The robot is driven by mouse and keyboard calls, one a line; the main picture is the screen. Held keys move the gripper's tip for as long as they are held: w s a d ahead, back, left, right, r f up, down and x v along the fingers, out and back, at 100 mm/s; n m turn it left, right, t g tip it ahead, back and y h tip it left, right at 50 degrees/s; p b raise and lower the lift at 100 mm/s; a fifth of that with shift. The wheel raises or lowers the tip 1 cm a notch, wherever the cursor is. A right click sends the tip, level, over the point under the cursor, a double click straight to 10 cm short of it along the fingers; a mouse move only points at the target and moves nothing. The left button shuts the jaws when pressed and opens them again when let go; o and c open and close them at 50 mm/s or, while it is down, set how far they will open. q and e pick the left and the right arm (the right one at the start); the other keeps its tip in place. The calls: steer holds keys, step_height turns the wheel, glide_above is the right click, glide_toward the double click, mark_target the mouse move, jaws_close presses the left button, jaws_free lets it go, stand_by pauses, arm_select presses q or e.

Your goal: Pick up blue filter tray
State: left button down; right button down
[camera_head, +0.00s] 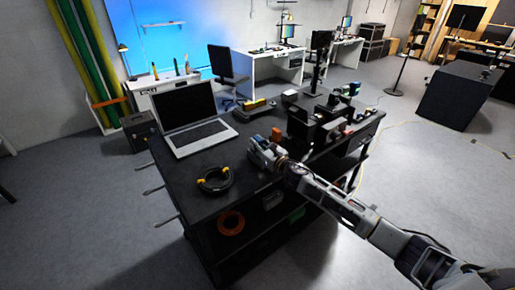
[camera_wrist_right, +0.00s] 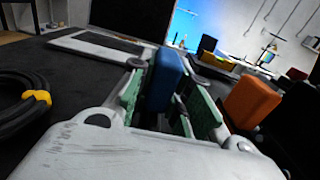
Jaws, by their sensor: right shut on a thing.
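The blue filter tray (camera_wrist_right: 164,80) is a small upright blue block in the right wrist view. It stands between the green-padded fingers of my right gripper (camera_wrist_right: 168,100), which is shut on it. In the head view my right gripper (camera_head: 264,152) is over the black cart top, near its front edge, and a bit of blue (camera_head: 265,144) shows at the fingers. I cannot tell whether the tray still touches the cart top. My left gripper is not in view.
An orange block (camera_wrist_right: 252,101) stands just right of the gripper. A laptop (camera_head: 192,125) and a coiled black cable (camera_head: 215,181) lie to the left on the cart top (camera_head: 180,165). Several dark boxes (camera_head: 303,122) crowd the right side. Bare surface lies between cable and laptop.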

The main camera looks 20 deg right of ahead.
steer(key=shift+r, duration=0.1)
steer(key=shift+r+p, duration=0.85)
steer(key=shift+r, duration=4.05)
